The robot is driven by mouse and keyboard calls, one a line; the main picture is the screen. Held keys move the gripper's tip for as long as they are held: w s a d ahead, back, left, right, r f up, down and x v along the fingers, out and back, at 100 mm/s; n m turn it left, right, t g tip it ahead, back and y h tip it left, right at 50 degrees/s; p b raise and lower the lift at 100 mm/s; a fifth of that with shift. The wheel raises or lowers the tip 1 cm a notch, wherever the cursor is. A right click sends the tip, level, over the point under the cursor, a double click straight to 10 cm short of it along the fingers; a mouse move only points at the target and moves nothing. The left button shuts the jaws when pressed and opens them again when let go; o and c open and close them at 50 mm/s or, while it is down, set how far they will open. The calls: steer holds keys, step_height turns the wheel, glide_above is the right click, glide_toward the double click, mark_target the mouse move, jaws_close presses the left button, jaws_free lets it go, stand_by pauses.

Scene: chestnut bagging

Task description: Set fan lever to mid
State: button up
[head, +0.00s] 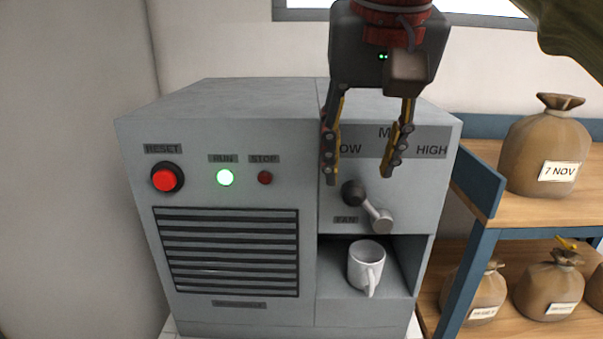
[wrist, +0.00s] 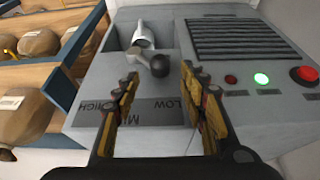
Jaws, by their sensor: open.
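The fan lever sits on the right panel of the grey machine; its dark knob (head: 353,193) points up and left from the pale round hub (head: 382,222), toward the LOW side. In the wrist view the dark knob (wrist: 161,66) shows just beyond and between my fingertips. My gripper (head: 358,178) is open and empty, pointing down in front of the label strip (head: 432,145), fingertips close above the knob. I cannot tell whether they touch it. The fingers partly cover LOW and MID; HIGH is clear at the right.
A white mug (head: 365,262) stands in the recess below the lever. A red reset button (head: 164,180), lit green run light (head: 225,177) and small red stop button (head: 265,178) are on the left panel. A shelf (head: 520,228) with sacks stands at the right.

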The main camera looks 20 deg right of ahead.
mark_target(355, 186)
steer(key=shift+x, duration=2.65)
steer(key=c, duration=0.3)
steer(key=c, duration=0.8)
jaws_close()
